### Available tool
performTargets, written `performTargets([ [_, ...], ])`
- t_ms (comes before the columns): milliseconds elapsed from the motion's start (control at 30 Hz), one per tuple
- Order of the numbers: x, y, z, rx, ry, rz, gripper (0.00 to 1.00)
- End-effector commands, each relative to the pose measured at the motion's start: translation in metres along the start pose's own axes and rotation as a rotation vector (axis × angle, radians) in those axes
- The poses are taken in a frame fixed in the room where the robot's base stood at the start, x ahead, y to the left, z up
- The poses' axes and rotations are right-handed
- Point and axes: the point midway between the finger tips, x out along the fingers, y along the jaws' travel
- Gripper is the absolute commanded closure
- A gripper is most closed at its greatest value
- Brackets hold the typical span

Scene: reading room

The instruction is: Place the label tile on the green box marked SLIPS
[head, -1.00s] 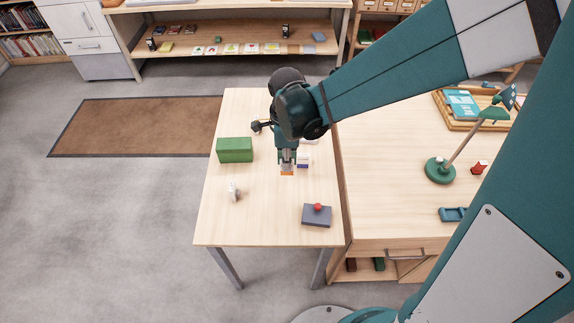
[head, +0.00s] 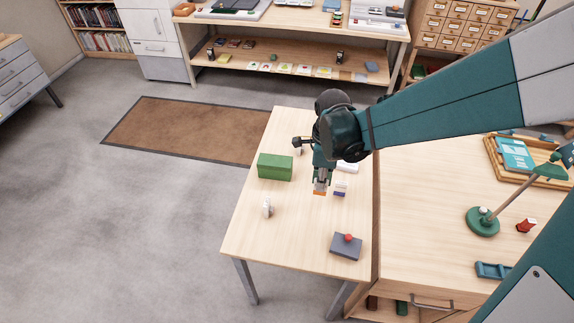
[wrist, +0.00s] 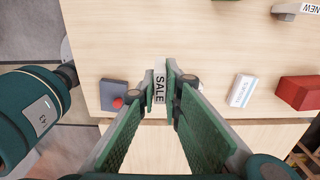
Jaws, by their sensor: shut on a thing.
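My gripper (head: 319,190) is shut on a small label tile (wrist: 160,84) and holds it over the wooden table. In the wrist view the tile reads SALE and stands between the two green fingers. In the head view an orange edge shows at the fingertips. The green box (head: 275,167) sits on the table to the left of my gripper, apart from it. Its marking cannot be read. Only a sliver of green shows at the top edge of the wrist view.
A grey box with a red button (head: 346,246) stands near the table's front right. A small white object (head: 267,208) stands at left. A white labelled block (wrist: 241,90) and a red block (wrist: 300,92) lie right of the fingers. The front left tabletop is clear.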

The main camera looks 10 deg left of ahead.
Motion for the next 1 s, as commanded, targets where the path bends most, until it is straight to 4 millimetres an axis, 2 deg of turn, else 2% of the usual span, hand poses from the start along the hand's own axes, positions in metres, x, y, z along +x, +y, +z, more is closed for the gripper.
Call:
performTargets([
  [267,-0.028,-0.04,0.047,-0.004,0.0,0.0,1.0],
  [600,-0.061,-0.092,0.124,-0.006,0.0,0.0,1.0],
  [800,-0.074,-0.113,0.162,-0.007,0.0,0.0,1.0],
  [1000,-0.08,-0.123,0.183,-0.007,0.0,0.0,1.0],
])
